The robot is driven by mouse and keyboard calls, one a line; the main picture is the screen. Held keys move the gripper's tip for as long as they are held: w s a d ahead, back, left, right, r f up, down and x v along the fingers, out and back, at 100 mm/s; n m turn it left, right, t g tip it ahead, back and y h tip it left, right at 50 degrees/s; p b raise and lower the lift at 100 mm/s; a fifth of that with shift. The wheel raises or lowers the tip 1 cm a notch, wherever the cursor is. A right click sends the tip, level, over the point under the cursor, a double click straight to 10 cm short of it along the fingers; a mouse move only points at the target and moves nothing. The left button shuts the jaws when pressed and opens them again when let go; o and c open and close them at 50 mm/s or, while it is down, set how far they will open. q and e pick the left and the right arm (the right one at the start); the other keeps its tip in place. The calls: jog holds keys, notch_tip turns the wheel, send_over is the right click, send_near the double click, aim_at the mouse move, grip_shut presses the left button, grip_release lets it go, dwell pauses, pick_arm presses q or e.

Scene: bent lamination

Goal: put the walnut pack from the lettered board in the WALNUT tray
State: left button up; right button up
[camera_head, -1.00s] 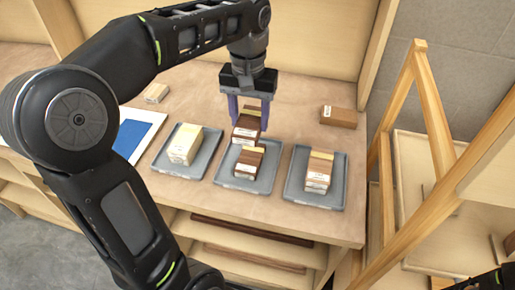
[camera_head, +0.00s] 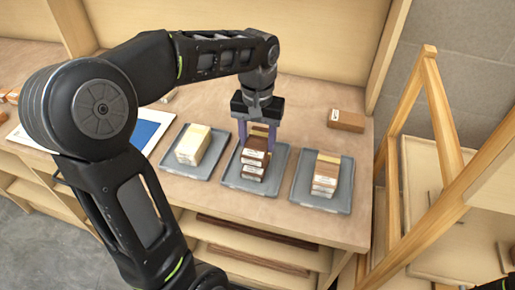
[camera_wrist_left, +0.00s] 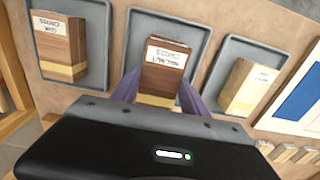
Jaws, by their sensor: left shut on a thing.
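My left gripper (camera_head: 257,138) is shut on a dark brown walnut pack (camera_head: 256,147) with a white label and a pale band. The pack also shows between the fingers in the left wrist view (camera_wrist_left: 165,72). It is over the middle grey tray (camera_head: 230,172), above or against another dark brown pack (camera_head: 252,170) there. I cannot tell whether the two touch. The middle tray's rim shows around the held pack in the wrist view (camera_wrist_left: 203,38). The lettered board (camera_head: 148,130), white and blue, is partly hidden by my left arm. My right gripper is not in view.
A brown block (camera_head: 346,120) lies at the back right. A wooden frame (camera_head: 435,110) stands right of the bench.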

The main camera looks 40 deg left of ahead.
aim_at(257, 142)
pick_arm(q)
jog(key=shift+f, duration=1.8)
jog(key=shift+f, duration=0.15)
jog(key=o, duration=1.4)
jog(key=shift+r, duration=3.95)
